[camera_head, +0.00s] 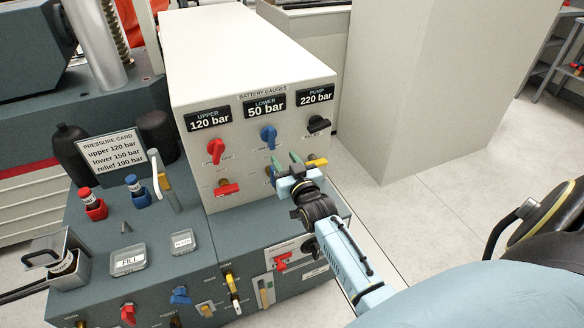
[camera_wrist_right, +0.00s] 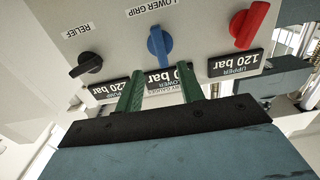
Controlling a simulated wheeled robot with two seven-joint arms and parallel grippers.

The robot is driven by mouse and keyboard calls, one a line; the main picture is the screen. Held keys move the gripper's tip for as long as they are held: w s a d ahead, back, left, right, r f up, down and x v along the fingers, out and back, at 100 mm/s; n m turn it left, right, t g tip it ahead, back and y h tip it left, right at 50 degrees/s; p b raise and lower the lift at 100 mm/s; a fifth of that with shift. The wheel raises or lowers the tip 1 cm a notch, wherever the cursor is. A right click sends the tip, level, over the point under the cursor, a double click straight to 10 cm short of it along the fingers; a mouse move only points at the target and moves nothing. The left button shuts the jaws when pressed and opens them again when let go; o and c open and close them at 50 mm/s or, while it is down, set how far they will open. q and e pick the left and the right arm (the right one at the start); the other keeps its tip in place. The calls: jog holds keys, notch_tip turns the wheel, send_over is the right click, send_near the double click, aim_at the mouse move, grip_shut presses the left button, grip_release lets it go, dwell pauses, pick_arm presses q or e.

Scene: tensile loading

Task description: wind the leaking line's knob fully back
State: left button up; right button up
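The gauge box (camera_head: 245,60) reads upper 120 bar, lower 50 bar and pump 220 bar. Below the readouts are a red knob (camera_head: 215,150), a blue knob (camera_head: 268,137) and a black knob (camera_head: 319,124). The right wrist view, upside down, shows the blue knob (camera_wrist_right: 157,46) under the "lower grip" label. My right gripper (camera_head: 285,162) is open, with green fingers just below the blue knob in the head view. In the wrist view the fingers are spread apart with nothing held. A lower blue handle (camera_head: 270,177) is partly hidden by the gripper. My left gripper is out of view.
A pressure card (camera_head: 113,151) reads upper 120, lower 150, relief 190 bar. A red handle (camera_head: 227,188) and a yellow handle (camera_head: 317,162) flank my right gripper. Bottles, small knobs and trays crowd the bench at left. Open floor (camera_head: 450,220) lies right.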

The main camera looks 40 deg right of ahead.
jog(key=v, duration=0.5)
jog(key=shift+p, duration=0.3)
jog(key=shift+w, duration=0.1)
jog(key=s+a+f+n+g+y, duration=0.15)
jog(key=s+f, duration=0.25)
jog(key=f, duration=0.5)
jog(key=s+a+f+g+y, duration=0.1)
jog(key=s+a+f+g, duration=0.3)
jog(key=f, duration=0.5)
jog(key=s+a+f+n+g+y, duration=0.15)
jog(key=s+f, duration=0.35)
jog(key=f, duration=0.5)
jog(key=s+f+g, duration=0.3)
jog(key=s+f, duration=0.2)
jog(key=s, duration=0.6)
jog(key=s+f+n+g, duration=0.1)
jog(key=s+f+g, duration=0.2)
jog(key=s, duration=0.8)
jog(key=s+f+n+g, duration=0.1)
jog(key=s+f+g, duration=0.2)
jog(key=s+f, duration=0.4)
jog(key=s, duration=0.4)
jog(key=shift+a+f, duration=0.25)
jog(key=shift+a, duration=0.05)
